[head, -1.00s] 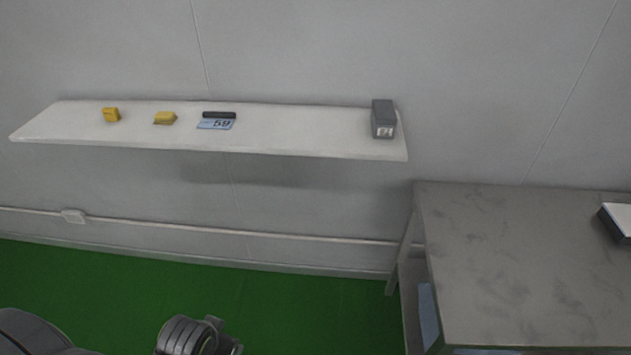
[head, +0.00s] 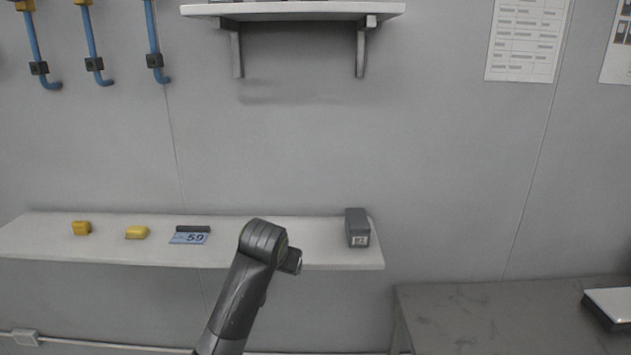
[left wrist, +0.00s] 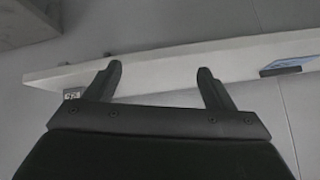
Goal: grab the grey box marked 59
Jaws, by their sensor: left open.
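A dark grey box (head: 357,228) stands upright at the right end of the lower white shelf (head: 300,247). Its small white label is too small to read surely; a label at the left of the left wrist view (left wrist: 72,94) looks like this one. A blue card printed 59 (head: 189,238) lies farther left with a dark bar (head: 193,229) at its back edge; part of the card also shows in the left wrist view (left wrist: 287,65). My left gripper (left wrist: 160,69) is open and empty, its fingers in front of the shelf edge. My right gripper is out of view.
Two yellow objects, one left (head: 81,228) and one nearer the card (head: 137,232), sit on the shelf. An upper shelf (head: 300,11) hangs above. A grey table (head: 480,318) stands at lower right.

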